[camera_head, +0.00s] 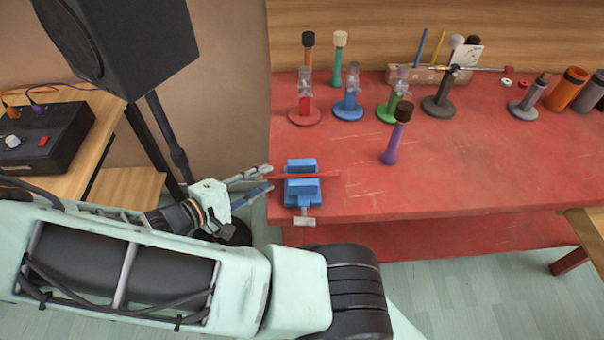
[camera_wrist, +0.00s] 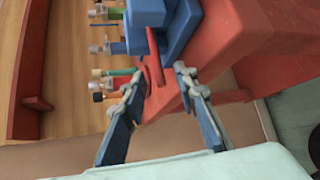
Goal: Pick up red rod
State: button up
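The red rod (camera_head: 328,174) lies across the blue vise (camera_head: 302,168) near the left edge of the red table, with an end showing on each side. In the wrist view a red rod-like end (camera_wrist: 154,72) sticks out from the blue vise (camera_wrist: 146,14). My gripper (camera_head: 268,179) is left of the vise, at the table's edge. Its two fingers are spread, and in the wrist view the gripper (camera_wrist: 159,76) has the rod's near end in or just ahead of the gap. I see no finger closed on the rod.
A purple mallet (camera_head: 396,138) stands right of the vise. Red (camera_head: 304,112), blue (camera_head: 349,107) and green (camera_head: 391,108) stands are behind it. A black speaker (camera_head: 118,45) on a stand is at left. The table's front right is clear.

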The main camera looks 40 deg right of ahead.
jog(key=shift+x, duration=1.1)
jog(key=shift+r, duration=0.1)
grip_shut()
